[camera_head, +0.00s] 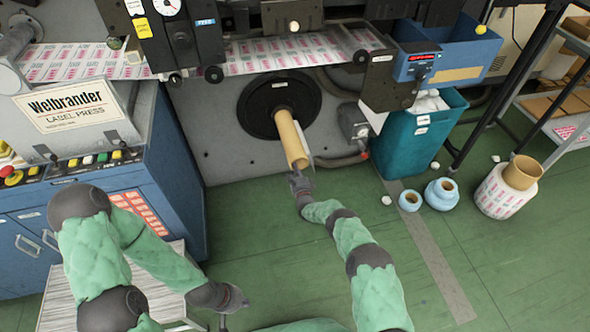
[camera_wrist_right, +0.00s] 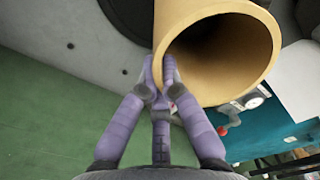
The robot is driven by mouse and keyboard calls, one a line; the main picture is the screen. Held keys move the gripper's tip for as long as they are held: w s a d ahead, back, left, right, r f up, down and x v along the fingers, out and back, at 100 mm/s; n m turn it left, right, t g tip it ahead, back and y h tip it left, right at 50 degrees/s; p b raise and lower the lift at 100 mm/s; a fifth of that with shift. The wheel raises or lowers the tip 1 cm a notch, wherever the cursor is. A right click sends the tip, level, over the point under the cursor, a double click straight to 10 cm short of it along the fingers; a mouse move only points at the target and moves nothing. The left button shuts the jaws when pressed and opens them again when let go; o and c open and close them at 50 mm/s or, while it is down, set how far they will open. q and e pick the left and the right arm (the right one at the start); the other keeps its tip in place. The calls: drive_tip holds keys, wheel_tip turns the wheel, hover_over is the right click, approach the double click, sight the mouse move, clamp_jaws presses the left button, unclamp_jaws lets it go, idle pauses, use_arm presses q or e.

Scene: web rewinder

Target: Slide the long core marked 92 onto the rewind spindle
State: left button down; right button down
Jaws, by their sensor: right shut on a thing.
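The long tan core (camera_head: 292,142) points out from the black disc (camera_head: 262,106) on the machine's front, its near end tilted down toward me. Its far end lies in line with the disc's middle; I cannot tell how far it is around the spindle, which is hidden. No 92 mark is readable. My right gripper (camera_head: 299,178) is shut on the lower wall of the core's near end. In the right wrist view its fingertips (camera_wrist_right: 163,76) pinch the rim of the core (camera_wrist_right: 222,45), whose inside looks empty. My left gripper (camera_head: 232,300) hangs low, away from the core; its finger opening is unclear.
A teal bin (camera_head: 408,140) stands right of the core. The printed web (camera_head: 290,52) runs above. The blue press cabinet (camera_head: 150,170) is at left.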

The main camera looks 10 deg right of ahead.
drive_tip(key=shift+f, duration=0.15)
drive_tip(key=c, duration=1.4)
unclamp_jaws()
drive_tip(key=shift+o, duration=0.2)
drive_tip(key=shift+s+f, duration=0.1)
drive_tip(key=shift+s, duration=0.1)
drive_tip(key=s+p, duration=0.7)
drive_tip(key=s, duration=0.5)
drive_tip(key=shift+s+d, duration=0.2)
drive_tip(key=shift+s, duration=0.15)
